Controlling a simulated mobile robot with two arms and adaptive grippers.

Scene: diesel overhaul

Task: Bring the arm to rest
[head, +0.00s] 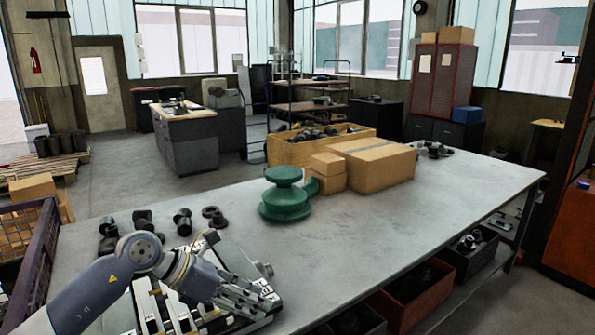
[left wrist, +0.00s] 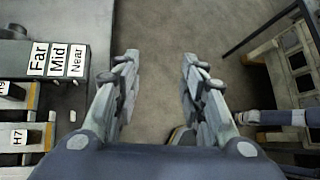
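My left arm comes in from the lower left of the head view. Its gripper (head: 246,293) is over the front left of the grey workbench (head: 400,215), above a labelled fixture (head: 165,308) with pale bars. In the left wrist view the two fingers of the left gripper (left wrist: 160,90) are spread wide apart. Only grey floor shows between them, so it is empty. The fixture's label block (left wrist: 58,58), reading Far, Mid and Near, is left of the fingers. My right gripper is in neither view.
A green flanged part (head: 286,197) stands mid-bench beside cardboard boxes (head: 375,165) and a wooden crate (head: 310,148) of parts. Several dark cylindrical parts (head: 182,221) stand behind the gripper. A purple-grey crate (head: 35,265) is at the left. The right half of the bench is mostly clear.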

